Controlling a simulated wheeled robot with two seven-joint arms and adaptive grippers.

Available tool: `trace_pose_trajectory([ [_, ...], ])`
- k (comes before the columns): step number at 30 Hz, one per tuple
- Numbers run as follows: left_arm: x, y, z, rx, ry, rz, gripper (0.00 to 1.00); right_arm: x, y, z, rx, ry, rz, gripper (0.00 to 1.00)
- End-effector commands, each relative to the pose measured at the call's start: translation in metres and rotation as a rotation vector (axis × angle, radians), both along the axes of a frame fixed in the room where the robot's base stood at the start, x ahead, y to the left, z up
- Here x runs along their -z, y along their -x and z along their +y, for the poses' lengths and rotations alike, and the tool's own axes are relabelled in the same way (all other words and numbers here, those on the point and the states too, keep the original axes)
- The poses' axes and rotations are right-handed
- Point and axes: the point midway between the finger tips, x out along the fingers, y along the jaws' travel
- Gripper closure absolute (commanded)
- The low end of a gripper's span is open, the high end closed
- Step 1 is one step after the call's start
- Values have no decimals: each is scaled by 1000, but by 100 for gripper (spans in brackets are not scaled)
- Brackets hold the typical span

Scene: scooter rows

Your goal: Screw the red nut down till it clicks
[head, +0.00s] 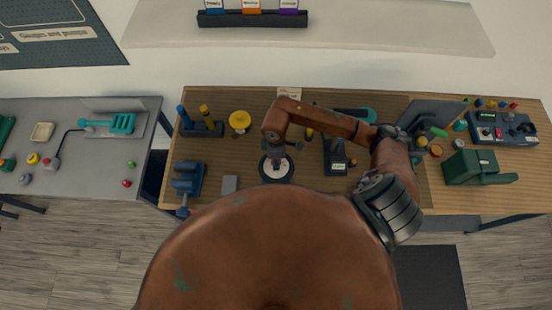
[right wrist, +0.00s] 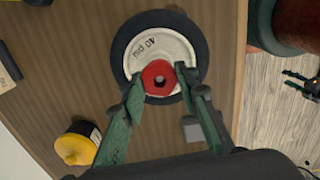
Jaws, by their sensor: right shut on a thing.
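In the head view this wheel (head: 268,177) lies on the wooden bench below my right gripper (head: 278,153). In the right wrist view my right gripper (right wrist: 160,82) has its two green fingers on either side of the nut, shut on it. Dark green finger-like parts (right wrist: 308,84) at the right edge of the wrist view may be my left gripper, too partial to judge.
A yellow-topped pot (right wrist: 74,147) and a small grey block (right wrist: 193,130) stand near the wheel. A blue vise (head: 187,179) is at the bench's left and a green machine (head: 473,168) at its right. A tool rack (head: 203,128) stands behind. The bench edge lies close to the wheel.

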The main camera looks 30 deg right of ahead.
Motion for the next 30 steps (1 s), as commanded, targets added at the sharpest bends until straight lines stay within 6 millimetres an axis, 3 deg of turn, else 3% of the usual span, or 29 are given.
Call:
trace_pose_trajectory([
  [1, 0, 0, 0, 0, 0, 0, 60, -2, 0, 8, -6, -18, -2, 94],
  [5, 0, 0, 0, 0, 0, 0, 60, -2, 1, 8, -8, -17, -2, 94],
  [6, 0, 0, 0, 0, 0, 0, 60, -1, 0, 8, -8, -17, -2, 70],
  [14, 0, 0, 1, 1, -1, 0, 60, -1, 1, 4, -5, -9, 0, 52],
  [24, 0, 2, 2, 0, -1, 2, 60, -3, 0, 1, -4, -3, 0, 51],
  [30, 0, 1, 1, 0, -1, 1, 60, -30, -1, 1, -6, -3, -4, 51],
])
